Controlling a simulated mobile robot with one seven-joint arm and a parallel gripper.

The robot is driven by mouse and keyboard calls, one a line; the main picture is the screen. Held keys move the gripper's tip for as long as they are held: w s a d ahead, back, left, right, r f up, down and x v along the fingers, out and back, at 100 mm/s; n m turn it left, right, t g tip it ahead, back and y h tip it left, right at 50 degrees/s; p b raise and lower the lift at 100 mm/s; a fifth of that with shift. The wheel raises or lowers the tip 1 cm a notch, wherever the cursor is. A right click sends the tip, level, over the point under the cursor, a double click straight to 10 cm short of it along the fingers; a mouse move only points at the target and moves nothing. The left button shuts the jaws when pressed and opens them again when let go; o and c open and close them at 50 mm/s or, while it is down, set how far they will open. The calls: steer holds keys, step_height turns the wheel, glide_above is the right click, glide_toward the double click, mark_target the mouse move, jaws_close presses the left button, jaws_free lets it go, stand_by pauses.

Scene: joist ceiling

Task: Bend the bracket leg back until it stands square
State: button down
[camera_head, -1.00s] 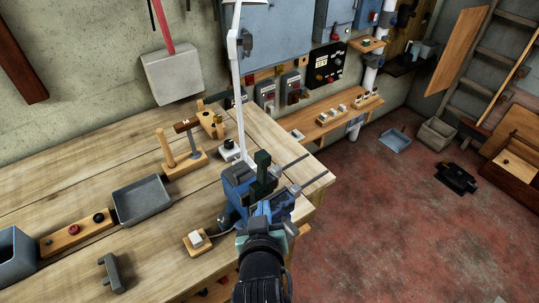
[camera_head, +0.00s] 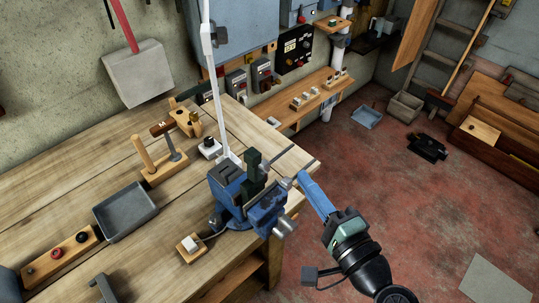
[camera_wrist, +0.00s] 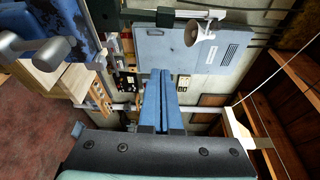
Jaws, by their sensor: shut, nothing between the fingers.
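A blue vise (camera_head: 228,192) is fixed at the bench's near right corner. A dark green piece, seemingly the bracket (camera_head: 252,163), stands up from its jaws; how far its leg is off square cannot be told. My gripper (camera_head: 303,176) is right of the vise, beyond the bench edge, with its blue fingers together and empty. It appears apart from the bracket. In the wrist view, my shut fingers (camera_wrist: 160,74) point at the wall, and part of the vise (camera_wrist: 40,22) shows at upper left.
A grey tray (camera_head: 125,211) and a wooden tool stand (camera_head: 163,170) are farther left. The red floor (camera_head: 400,215) right of the bench is largely clear.

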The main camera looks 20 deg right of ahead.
mark_target(252, 167)
steer(key=w+a+p, duration=0.4)
steer(key=w+p, duration=0.1)
steer(key=w, duration=0.3)
steer(key=shift+w+p, duration=0.2)
steer(key=shift+p, duration=0.15)
steer(key=shift+a, duration=0.1)
